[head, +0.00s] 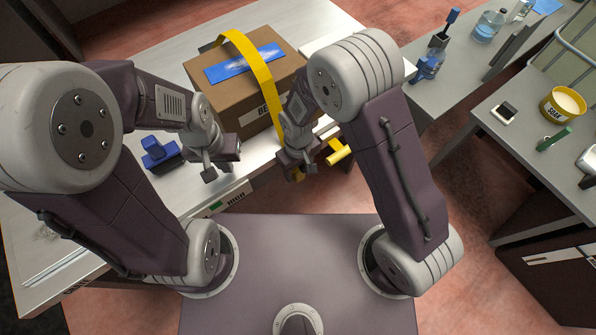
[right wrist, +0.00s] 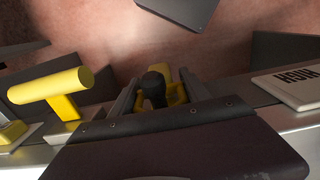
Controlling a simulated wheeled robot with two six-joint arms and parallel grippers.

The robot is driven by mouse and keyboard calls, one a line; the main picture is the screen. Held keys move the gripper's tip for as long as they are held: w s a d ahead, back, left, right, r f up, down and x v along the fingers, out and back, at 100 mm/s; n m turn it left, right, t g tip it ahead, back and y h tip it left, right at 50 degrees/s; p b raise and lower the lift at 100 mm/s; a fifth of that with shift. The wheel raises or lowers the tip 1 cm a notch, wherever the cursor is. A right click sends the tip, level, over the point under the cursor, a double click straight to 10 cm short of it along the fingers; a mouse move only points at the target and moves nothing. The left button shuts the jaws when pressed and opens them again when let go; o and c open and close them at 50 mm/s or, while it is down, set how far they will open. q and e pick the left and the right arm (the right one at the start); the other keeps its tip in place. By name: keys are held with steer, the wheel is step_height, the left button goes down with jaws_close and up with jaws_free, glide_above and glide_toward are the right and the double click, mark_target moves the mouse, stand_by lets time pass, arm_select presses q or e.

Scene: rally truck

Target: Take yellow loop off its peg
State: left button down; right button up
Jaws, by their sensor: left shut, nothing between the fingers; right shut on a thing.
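The yellow loop (right wrist: 176,92) shows in the right wrist view beside a dark round-headed peg (right wrist: 154,84); whether it is still around the peg I cannot tell. My right gripper (right wrist: 160,97) is shut on the loop at the bench's front edge. In the head view my right gripper (head: 297,172) hides most of the loop, with a bit of yellow showing beside it. A yellow strap (head: 262,78) runs over the cardboard box (head: 205,88) and down behind this gripper. My left gripper (head: 217,165) is shut and empty, in front of the box.
A yellow T-shaped handle (head: 338,153) sticks out right of my right gripper; it also shows in the right wrist view (right wrist: 50,90). A blue block-like object (head: 160,152) lies on the bench at left. Side tables at right hold bottles and a yellow tub (head: 562,105).

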arm_select(q)
steer(key=shift+r, duration=0.4)
arm_select(e)
steer(key=shift+r, duration=0.35)
steer(key=s+d, duration=0.5)
steer(key=s, duration=0.2)
steer(key=shift+s+d, duration=0.35)
steer(key=shift+s, duration=0.05)
stand_by(0.3)
stand_by(0.5)
